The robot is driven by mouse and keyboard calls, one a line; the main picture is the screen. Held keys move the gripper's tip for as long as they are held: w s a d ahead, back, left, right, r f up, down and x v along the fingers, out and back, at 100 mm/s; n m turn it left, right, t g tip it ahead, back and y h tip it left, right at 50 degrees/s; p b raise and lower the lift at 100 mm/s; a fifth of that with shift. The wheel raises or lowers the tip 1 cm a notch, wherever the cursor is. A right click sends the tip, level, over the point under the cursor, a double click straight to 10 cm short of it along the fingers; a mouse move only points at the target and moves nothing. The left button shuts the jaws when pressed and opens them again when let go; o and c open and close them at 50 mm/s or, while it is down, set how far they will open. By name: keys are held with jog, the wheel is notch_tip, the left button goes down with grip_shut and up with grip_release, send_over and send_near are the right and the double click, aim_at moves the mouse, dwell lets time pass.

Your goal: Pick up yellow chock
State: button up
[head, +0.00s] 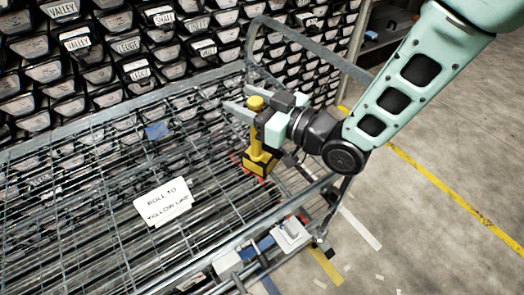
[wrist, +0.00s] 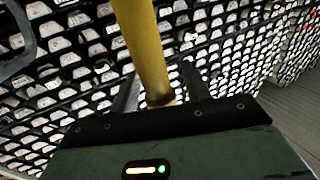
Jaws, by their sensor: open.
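The yellow chock (head: 259,150) stands upright at the right end of the wire-topped cart, with a tall yellow post, a knob on top and a wider dark-marked base. My gripper (head: 240,102) is open, with its fingers pointing left on either side of the post near the top. In the wrist view, the yellow post (wrist: 144,45) rises between the two dark fingers of my gripper (wrist: 160,85), with some gap visible beside it. Part of the post is hidden by my gripper in the head view. Whether a finger touches it, I cannot tell.
The cart's wire mesh (head: 90,180) spreads left, with a white sign (head: 163,203) on it. A metal hoop handle (head: 262,45) rises behind my gripper. A rack of labelled trays (head: 130,45) fills the back. Open floor (head: 440,130) lies right.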

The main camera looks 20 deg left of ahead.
grip_shut()
jog(key=shift+r, duration=0.1)
dwell(1.2)
